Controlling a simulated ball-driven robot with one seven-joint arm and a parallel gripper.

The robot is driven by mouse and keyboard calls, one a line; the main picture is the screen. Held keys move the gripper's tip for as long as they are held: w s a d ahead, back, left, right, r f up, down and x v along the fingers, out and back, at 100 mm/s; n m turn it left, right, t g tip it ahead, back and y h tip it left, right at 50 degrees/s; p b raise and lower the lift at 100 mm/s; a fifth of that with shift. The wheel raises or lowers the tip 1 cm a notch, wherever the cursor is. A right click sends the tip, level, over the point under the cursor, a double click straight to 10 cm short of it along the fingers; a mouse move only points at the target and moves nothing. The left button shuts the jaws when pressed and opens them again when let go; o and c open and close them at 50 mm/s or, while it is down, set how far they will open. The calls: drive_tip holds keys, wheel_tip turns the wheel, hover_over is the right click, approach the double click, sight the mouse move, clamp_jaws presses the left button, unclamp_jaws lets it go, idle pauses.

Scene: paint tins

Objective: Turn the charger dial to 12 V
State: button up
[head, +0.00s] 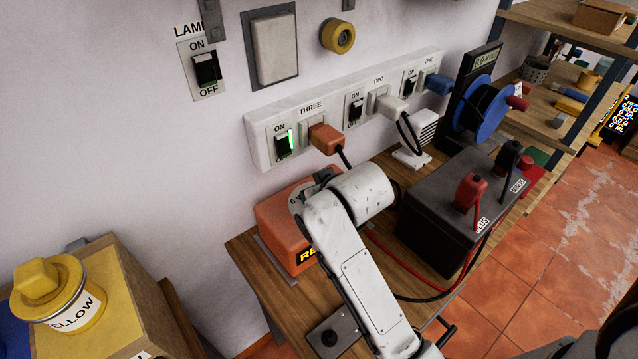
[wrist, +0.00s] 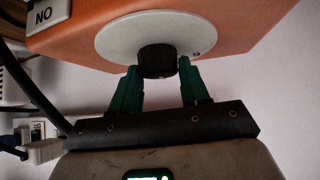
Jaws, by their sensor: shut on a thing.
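The orange charger (head: 272,217) stands on the wooden bench against the wall, partly hidden by my arm in the head view. Its round pale dial plate (wrist: 125,35) fills the upper middle of the wrist view, with a dark knob (wrist: 157,62) at its centre. My gripper (wrist: 158,70) has its two green fingers on either side of the knob and is shut on it. The fingers are hidden behind my arm in the head view. The dial numbers around the knob cannot be read in the wrist view, so its setting cannot be told.
A dark battery (head: 440,215) with red and black clamps stands right of the charger. A socket strip (head: 330,110) with plugs and switches runs along the wall above; switch THREE is lit green. A yellow tin (head: 75,300) stands at the lower left.

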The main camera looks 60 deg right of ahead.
drive_tip(key=m+g+h+p, duration=0.1)
drive_tip(key=m, duration=0.1)
drive_tip(key=m+g+h+p, duration=0.1)
drive_tip(key=m, duration=0.1)
drive_tip(key=shift+w+a+m+h, duration=0.2)
drive_tip(key=shift+m+h, duration=0.1)
drive_tip(key=shift+w+m+g+h, duration=0.15)
drive_tip(key=shift+m+g+h, duration=0.65)
drive_tip(key=shift+m+g, duration=1.2)
drive_tip(key=shift+m, duration=0.4)
drive_tip(key=o, duration=1.1)
drive_tip(key=shift+c, duration=0.2)
drive_tip(key=v, duration=1)
drive_tip(key=shift+s+a, duration=0.25)
drive_tip(key=shift+a, duration=0.1)
drive_tip(key=shift+r, duration=0.15)
